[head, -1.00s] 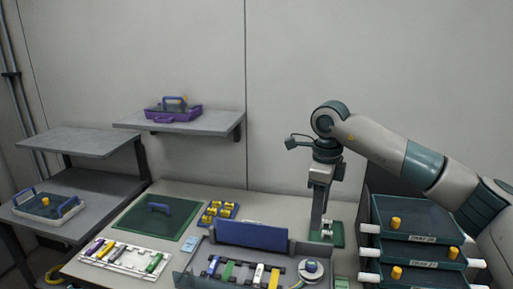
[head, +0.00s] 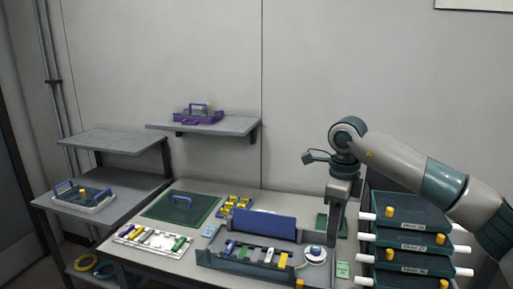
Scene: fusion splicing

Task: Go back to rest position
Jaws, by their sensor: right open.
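My right arm comes in from the right, and its gripper (head: 334,240) points down over the right part of the workbench. It is open, and I see nothing held in it. The gripper is in front of a small green tray (head: 322,223) and partly hides it. A grey splicing unit (head: 238,262) with a raised blue lid (head: 264,224) stands just left of the gripper. Whether the fingers touch anything is too small to tell. My left gripper is not in view.
Stacked dark green drawers (head: 404,240) with white side handles stand right of the gripper. A white rack (head: 128,234) with coloured pieces, a green mat (head: 160,207) and yellow parts (head: 238,203) lie left. A wall shelf (head: 235,127) holds a purple carrier (head: 198,118).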

